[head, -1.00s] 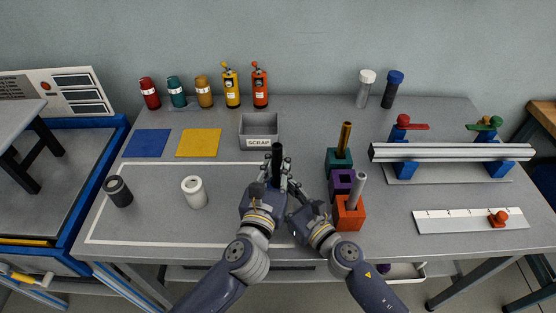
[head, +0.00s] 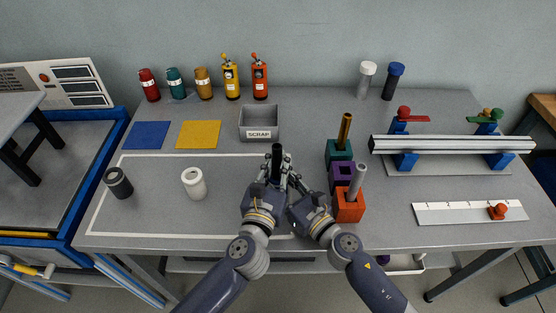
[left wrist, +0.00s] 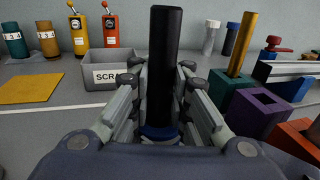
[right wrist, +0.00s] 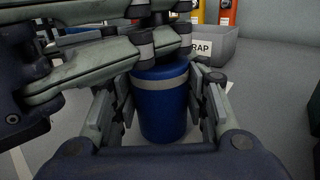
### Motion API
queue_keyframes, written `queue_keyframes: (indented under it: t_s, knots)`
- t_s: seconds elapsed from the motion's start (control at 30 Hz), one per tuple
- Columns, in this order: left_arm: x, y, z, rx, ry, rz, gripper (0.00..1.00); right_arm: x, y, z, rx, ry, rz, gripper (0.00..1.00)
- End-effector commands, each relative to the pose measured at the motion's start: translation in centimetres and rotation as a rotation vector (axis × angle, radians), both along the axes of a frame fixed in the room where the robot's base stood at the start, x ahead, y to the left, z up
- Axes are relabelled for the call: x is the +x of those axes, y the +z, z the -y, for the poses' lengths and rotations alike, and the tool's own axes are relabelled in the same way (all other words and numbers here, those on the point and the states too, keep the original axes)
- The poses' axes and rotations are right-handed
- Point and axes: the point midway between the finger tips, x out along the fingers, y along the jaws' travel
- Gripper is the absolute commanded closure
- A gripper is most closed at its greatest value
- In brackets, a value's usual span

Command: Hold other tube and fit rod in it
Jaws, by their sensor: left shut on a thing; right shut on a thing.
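My left gripper (head: 272,186) is shut on a black rod (head: 277,158), which stands upright over the table's middle. The rod rises between the fingers in the left wrist view (left wrist: 164,70), with a blue rim at its lower end. My right gripper (right wrist: 158,105), beside and below the left one, is shut on a blue tube (right wrist: 165,115) with a pale band. The left fingers cross over the tube's top, so I cannot tell whether the rod is inside it. A white tube (head: 194,184) and a dark grey tube (head: 119,184) stand to the left.
The scrap bin (head: 262,134) lies behind the grippers. Close at right are teal (head: 339,152), purple (head: 343,172) and orange (head: 348,211) blocks; the teal and orange ones hold upright rods. A silver rail (head: 450,144) lies farther right. The left front table is mostly clear.

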Motion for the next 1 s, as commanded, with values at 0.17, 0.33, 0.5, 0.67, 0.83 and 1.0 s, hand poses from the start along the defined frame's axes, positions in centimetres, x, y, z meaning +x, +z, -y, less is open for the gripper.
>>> queue_keyframes:
  t_s: [0.17,0.33,0.5,0.67,0.83,1.0]
  knots:
    - [0.0,0.2,0.0,0.000,0.000,0.003,0.67,0.0,0.0,-0.1,0.000,0.002,0.000,0.84]
    - [0.0,0.2,0.0,0.000,-0.001,0.003,0.60,0.0,0.0,0.0,0.000,0.001,0.000,0.84]
    - [0.0,0.1,0.0,0.001,-0.001,0.001,0.60,0.0,0.0,0.0,0.000,0.001,0.000,0.84]
    - [-0.8,0.0,-0.2,0.001,-0.001,0.001,0.60,0.0,0.0,0.0,0.000,0.000,0.000,0.84]
    - [-3.5,0.0,-0.8,-0.001,-0.001,-0.001,0.60,0.0,0.0,0.0,0.000,0.000,0.000,0.84]
    - [-6.8,0.0,-1.7,0.000,-0.001,-0.002,0.60,0.0,0.0,0.0,0.000,0.000,0.000,0.84]
